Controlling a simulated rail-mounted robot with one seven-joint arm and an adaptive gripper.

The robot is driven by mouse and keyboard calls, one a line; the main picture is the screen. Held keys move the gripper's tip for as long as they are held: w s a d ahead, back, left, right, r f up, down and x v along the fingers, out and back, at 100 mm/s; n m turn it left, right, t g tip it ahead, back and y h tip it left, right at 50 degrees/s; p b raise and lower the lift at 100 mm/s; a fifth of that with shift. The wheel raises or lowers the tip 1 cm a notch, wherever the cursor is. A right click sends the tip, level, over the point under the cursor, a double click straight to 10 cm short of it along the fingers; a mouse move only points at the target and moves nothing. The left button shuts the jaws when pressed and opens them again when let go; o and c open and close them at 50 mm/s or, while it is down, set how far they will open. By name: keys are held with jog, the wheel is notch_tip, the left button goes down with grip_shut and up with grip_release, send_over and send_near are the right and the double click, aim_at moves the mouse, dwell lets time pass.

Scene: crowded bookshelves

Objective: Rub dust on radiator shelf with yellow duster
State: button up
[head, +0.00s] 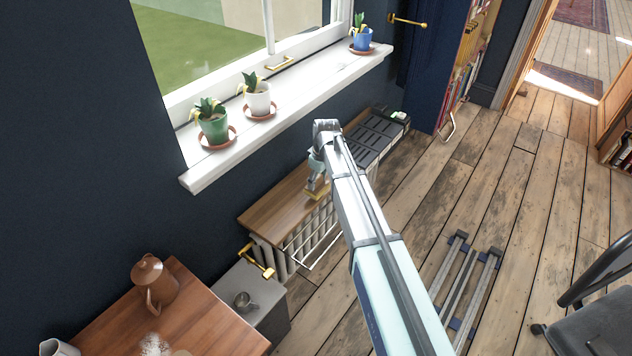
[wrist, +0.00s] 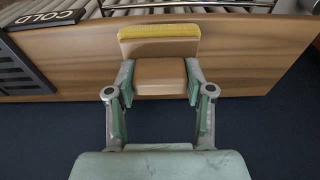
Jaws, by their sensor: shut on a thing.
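My gripper (wrist: 160,85) is shut on the yellow duster, a tan block (wrist: 160,70) with a yellow strip (wrist: 159,32) along its far side. In the wrist view it lies over the wooden radiator shelf (wrist: 245,62); I cannot tell whether it touches. In the head view my gripper (head: 316,184) is over the shelf (head: 275,207) above the white radiator (head: 310,238), partly hidden by my arm. A bit of the duster's yellow (head: 316,194) shows at the shelf surface. I make out no dust on the visible shelf.
A black slatted rack (head: 372,135) occupies the shelf's far end. In the wrist view a dark book marked COLD (wrist: 45,17) lies at the left. The window sill (head: 290,100) with potted plants juts out above. A brown table (head: 165,315) with a copper pot (head: 154,283) stands nearer.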

jog(key=shift+r+p, duration=1.15)
jog(key=shift+r, duration=1.2)
